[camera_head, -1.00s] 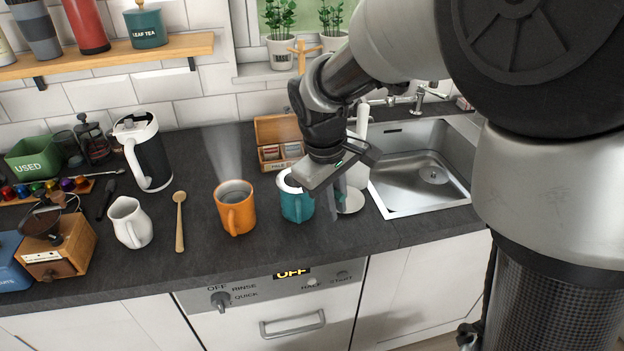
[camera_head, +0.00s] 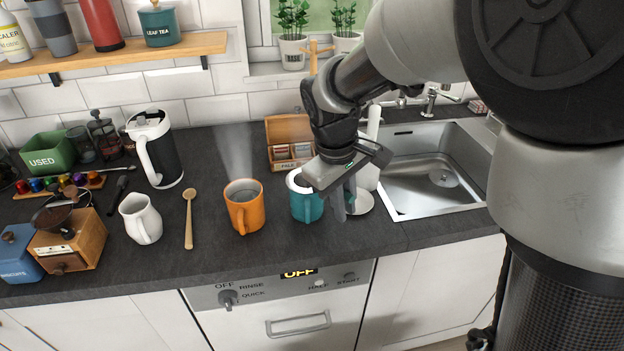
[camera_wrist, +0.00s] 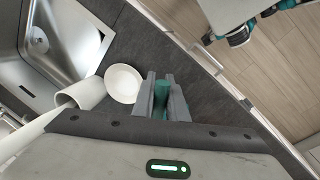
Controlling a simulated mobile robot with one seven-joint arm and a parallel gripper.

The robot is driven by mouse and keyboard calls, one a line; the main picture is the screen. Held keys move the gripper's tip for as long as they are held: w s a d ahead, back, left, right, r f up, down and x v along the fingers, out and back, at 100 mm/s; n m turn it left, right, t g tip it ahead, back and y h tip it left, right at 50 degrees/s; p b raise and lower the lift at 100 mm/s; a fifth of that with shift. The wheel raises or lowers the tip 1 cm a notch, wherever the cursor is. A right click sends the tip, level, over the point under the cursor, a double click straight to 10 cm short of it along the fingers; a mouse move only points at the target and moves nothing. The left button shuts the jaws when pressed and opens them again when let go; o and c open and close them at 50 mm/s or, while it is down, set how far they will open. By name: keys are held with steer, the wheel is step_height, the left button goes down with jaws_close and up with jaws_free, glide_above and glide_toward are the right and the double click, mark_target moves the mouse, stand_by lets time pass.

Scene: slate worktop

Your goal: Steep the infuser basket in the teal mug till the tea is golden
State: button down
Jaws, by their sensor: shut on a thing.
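The teal mug (camera_head: 307,207) stands upright on the worktop, left of the sink. A white ring (camera_head: 297,180) shows at its top, partly covered by my gripper. My gripper (camera_head: 344,208) points down at the mug's right side. In the wrist view, my gripper (camera_wrist: 162,102) is shut on a narrow teal piece (camera_wrist: 160,97). I cannot tell whether this piece belongs to the infuser basket or to the mug. The basket itself and the tea's colour are hidden.
A white saucer (camera_head: 361,203) and a white cylindrical vessel (camera_head: 367,177) stand right of my gripper, beside the sink (camera_head: 425,172). An orange mug (camera_head: 245,208), a wooden spoon (camera_head: 189,220) and a white jug (camera_head: 141,219) are to the left. A tea box (camera_head: 289,141) stands behind.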

steer(key=shift+r, duration=0.1)
steer(key=shift+r+p, duration=3.45)
steer(key=shift+r, duration=0.7)
step_height(320, 180, up, 3)
steer(key=p, duration=0.2)
steer(key=shift+p, duration=0.35)
